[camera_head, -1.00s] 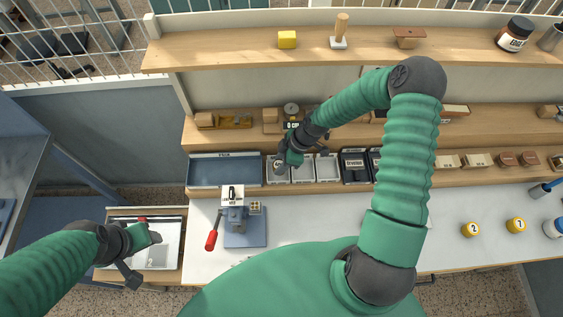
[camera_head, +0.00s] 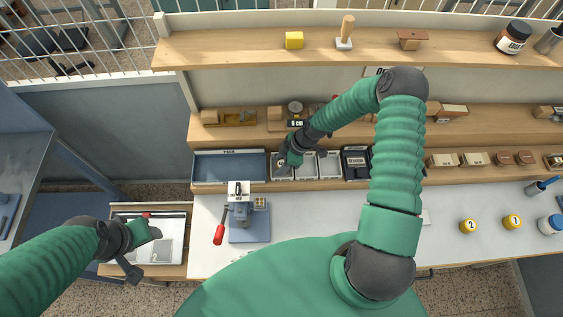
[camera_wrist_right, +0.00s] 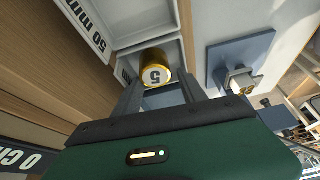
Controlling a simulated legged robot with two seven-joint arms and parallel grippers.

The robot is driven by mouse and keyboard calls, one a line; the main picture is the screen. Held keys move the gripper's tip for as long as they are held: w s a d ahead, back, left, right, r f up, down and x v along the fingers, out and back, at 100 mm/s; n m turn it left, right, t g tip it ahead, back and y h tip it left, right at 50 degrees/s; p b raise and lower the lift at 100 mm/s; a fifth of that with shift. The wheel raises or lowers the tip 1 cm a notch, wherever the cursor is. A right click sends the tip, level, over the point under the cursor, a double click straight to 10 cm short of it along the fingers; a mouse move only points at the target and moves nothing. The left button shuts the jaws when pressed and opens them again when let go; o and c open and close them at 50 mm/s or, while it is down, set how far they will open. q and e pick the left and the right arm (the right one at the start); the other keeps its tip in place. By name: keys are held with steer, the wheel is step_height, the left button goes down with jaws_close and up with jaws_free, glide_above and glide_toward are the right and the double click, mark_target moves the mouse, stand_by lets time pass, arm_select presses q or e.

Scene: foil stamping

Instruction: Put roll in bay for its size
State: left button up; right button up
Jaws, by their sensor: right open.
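A gold roll marked 5 (camera_wrist_right: 155,68) shows in the right wrist view at the mouth of a pale-rimmed bay (camera_wrist_right: 172,22). My right gripper (camera_wrist_right: 160,92) is open, its fingers on either side of the roll; contact is unclear. In the head view my right gripper (camera_head: 283,160) is at the leftmost of the small grey bays (camera_head: 282,174), largely covering the roll. Two yellow rolls (camera_head: 468,227) (camera_head: 512,222) stand on the bench at the right. My left gripper (camera_head: 142,252) hangs over a tray at lower left; its finger gap is unclear.
A blue tray (camera_head: 230,168) lies left of the bays. A press with a red handle (camera_head: 238,218) stands in front of them. More grey bays (camera_head: 330,167) and a black bin (camera_head: 356,163) sit to the right. A shelf (camera_head: 240,48) runs above. The bench middle is partly hidden by my arm.

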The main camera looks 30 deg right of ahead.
steer(key=shift+r, duration=0.1)
steer(key=d+f+b+v, duration=0.1)
steer(key=b+v, duration=0.2)
steer(key=v, duration=0.9)
steer(key=s+a+r+m+h, duration=0.4)
steer(key=s+a+r+m, duration=0.55)
steer(key=s+m, duration=0.25)
arm_select(q)
steer(key=s+b+x, duration=0.3)
steer(key=b+x, duration=0.8)
steer(key=x, duration=0.2)
steer(key=shift+d+f, duration=0.25)
steer(key=shift+f, duration=0.5)
arm_select(e)
step_height(320, 180, down, 11)
steer(key=shift+w+d+r, duration=0.15)
steer(key=shift+w+d, duration=0.05)
steer(key=shift+w, duration=0.2)
